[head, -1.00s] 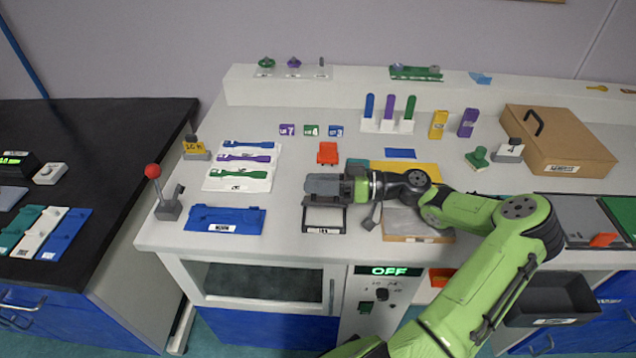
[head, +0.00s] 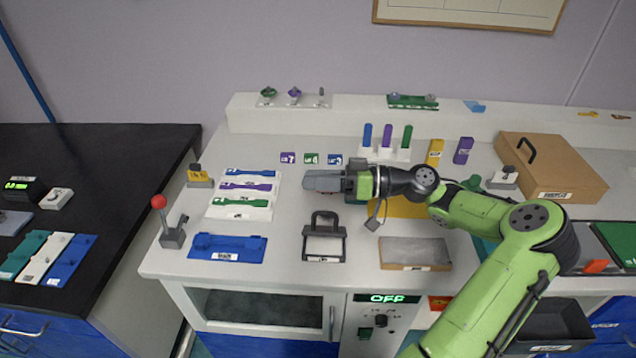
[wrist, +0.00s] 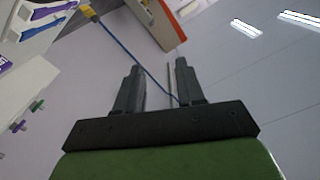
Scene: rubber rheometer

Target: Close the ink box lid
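A small black-framed box (head: 323,247) with a pale inside and a white front label stands near the counter's front edge in the head view. I take it for the ink box, though its label is too small to read surely. A dark part with a handle loop (head: 324,219) shows at its back edge; I cannot tell whether it stands up or lies flat. My gripper (head: 308,181) is behind and above the box, pointing left, apart from it. In the wrist view my gripper (wrist: 156,85) has its two fingers apart with nothing between them.
A blue tray (head: 228,247) lies left of the box, and a grey-topped block (head: 415,252) lies right. A red-knobbed lever (head: 165,225) stands at the left edge. White stands with coloured bars (head: 240,209) lie behind. A brown case (head: 552,168) is at the right.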

